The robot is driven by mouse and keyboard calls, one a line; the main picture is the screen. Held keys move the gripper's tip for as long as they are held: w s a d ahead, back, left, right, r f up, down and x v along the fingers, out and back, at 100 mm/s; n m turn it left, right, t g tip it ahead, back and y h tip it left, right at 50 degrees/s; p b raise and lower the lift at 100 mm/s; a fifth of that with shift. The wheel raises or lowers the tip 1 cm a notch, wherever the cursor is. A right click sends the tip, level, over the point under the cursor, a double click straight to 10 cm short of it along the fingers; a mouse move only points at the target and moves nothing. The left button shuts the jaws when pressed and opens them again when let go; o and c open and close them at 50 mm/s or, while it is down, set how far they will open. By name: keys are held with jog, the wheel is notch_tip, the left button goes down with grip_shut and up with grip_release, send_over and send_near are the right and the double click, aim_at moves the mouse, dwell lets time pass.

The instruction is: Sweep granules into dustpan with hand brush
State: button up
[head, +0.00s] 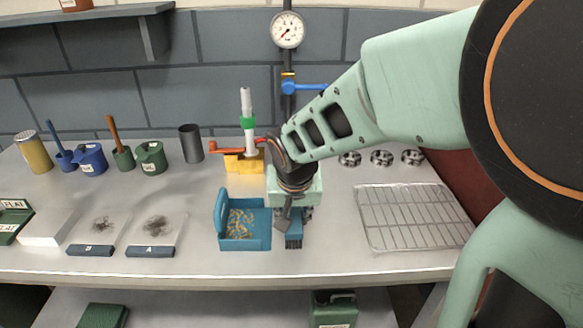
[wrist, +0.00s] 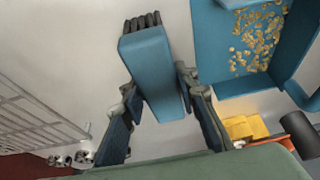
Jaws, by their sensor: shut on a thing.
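The blue hand brush (head: 294,241) is in my gripper (head: 291,218), on the bench just right of the dustpan. In the wrist view, the brush (wrist: 152,65) sits between the two fingers of my gripper (wrist: 160,88), its dark bristles pointing away. The blue dustpan (head: 262,240) lies on the bench, and the wrist view shows part of it (wrist: 212,45) at upper right. Yellow-tan granules (head: 240,223) lie spread inside the dustpan; they also show in the wrist view (wrist: 258,40). I see no granules on the bench around it. Whether the bristles touch the bench is unclear.
A wire rack (head: 415,215) lies to the right. Two trays with dark fibres (head: 157,226) lie to the left. A yellow block (head: 243,163) with a red-handled fitting stands behind the dustpan. Blue (head: 90,158) and green (head: 151,157) pots stand at back left. Bench in front is clear.

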jog(key=shift+s, duration=0.1)
notch_tip(320, 180, up, 7)
jog(key=p, duration=0.5)
dwell(0.3)
jog(key=d, duration=0.4)
jog(key=d+f, duration=0.1)
jog(key=d, duration=0.3)
jog(key=w+d+f, duration=0.1)
jog(key=d, duration=0.3)
jog(key=shift+f, duration=0.2)
jog(key=shift+r+p, duration=0.55)
jog(key=shift+p, duration=0.45)
jog(key=s+r+p, duration=0.1)
jog(key=p, duration=0.4)
jog(key=s+r+p, duration=0.1)
jog(key=p, duration=0.5)
jog(key=shift+a+r, duration=0.2)
